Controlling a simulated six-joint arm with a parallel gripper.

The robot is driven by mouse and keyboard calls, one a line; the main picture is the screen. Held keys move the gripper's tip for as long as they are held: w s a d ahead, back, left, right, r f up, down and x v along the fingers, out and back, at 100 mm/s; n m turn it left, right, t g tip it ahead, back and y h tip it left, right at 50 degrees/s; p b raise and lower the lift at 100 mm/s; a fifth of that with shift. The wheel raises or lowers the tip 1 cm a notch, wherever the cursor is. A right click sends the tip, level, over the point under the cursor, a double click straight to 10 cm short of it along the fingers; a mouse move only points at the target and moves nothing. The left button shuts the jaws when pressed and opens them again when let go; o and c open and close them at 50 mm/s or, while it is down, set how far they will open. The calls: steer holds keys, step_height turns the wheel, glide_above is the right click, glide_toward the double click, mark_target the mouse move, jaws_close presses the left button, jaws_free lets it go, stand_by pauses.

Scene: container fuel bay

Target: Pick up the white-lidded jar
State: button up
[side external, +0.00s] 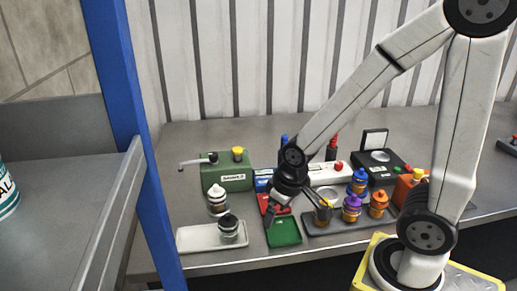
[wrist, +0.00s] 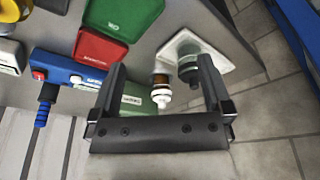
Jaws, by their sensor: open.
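The white-lidded jar (side external: 217,200) stands upright on the bench, in front of the green labelled box and below its spout. In the wrist view the jar (wrist: 161,92) shows in the gap between the fingers, white lid toward the camera, apart from both. My gripper (side external: 297,208) is open and empty, above the bench to the right of the jar in the side view. In the wrist view my gripper's fingers (wrist: 163,66) are spread wide.
A black-lidded jar (side external: 229,226) stands on a white tray (side external: 194,238) close to the white-lidded jar. The green box (side external: 228,176) stands behind. A green pad (side external: 284,232), a red pad (wrist: 100,49) and a rack of colour-lidded jars (side external: 322,224) lie right. A blue post (side external: 130,130) rises left.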

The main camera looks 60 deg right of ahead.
step_height(320, 180, up, 5)
steer(key=m+t+y, duration=0.7)
steer(key=m+t, duration=0.1)
steer(key=m, duration=2.1)
glide_above(220, 191)
steer(key=s+d, duration=0.2)
steer(key=s, duration=0.2)
steer(key=shift+m+t, duration=0.4)
steer(key=shift+t, duration=0.1)
steer(key=f, duration=0.9)
steer(key=shift+d, duration=0.2)
steer(key=shift+w+a+f, duration=0.1)
